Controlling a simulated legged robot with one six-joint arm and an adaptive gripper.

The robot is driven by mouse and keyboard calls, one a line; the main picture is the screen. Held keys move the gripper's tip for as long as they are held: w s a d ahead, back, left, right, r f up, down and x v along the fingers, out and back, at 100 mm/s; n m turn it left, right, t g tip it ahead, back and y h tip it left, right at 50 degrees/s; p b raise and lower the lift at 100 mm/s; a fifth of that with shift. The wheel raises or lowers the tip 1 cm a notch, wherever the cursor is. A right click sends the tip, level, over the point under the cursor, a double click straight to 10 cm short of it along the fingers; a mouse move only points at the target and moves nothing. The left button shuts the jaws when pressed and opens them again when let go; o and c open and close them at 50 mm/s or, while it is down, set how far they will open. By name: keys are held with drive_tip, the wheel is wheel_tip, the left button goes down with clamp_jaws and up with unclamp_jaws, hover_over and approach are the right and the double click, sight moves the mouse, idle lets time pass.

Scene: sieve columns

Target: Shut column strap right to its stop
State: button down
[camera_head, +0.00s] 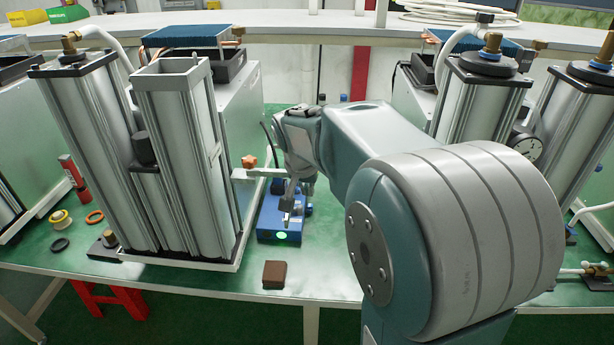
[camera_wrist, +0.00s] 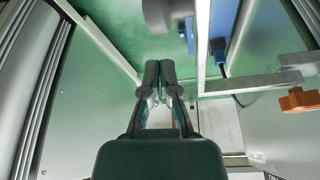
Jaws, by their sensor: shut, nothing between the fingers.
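A pale metal strap (camera_head: 246,174) with an orange knob (camera_head: 249,161) sticks out to the right from the right side of the left column unit. I take it for the right column strap. In the wrist view the strap (camera_wrist: 252,84) runs sideways at the right, with its orange knob (camera_wrist: 299,100) at its right end. I cannot tell how far the strap is from its stop. My gripper (camera_head: 287,212) points down, just right of the strap. In the wrist view my gripper (camera_wrist: 159,68) has its fingers together and empty, left of the strap and apart from it.
The two silver columns (camera_head: 181,130) stand at the left on a white-edged base. A blue box (camera_head: 281,226) with a green light stands on the green bench by my gripper. A brown block (camera_head: 274,274) lies in front. Another column unit (camera_head: 478,108) stands at the right.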

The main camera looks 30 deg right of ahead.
drive_tip(key=shift+s+a+f, duration=0.15)
drive_tip(key=shift+s+a, duration=0.8)
drive_tip(key=shift+a, duration=0.1)
drive_tip(key=shift+a, duration=0.1)
drive_tip(key=shift+s+a+m, duration=0.15)
drive_tip(key=shift+a+m, duration=0.15)
drive_tip(key=shift+a, duration=0.05)
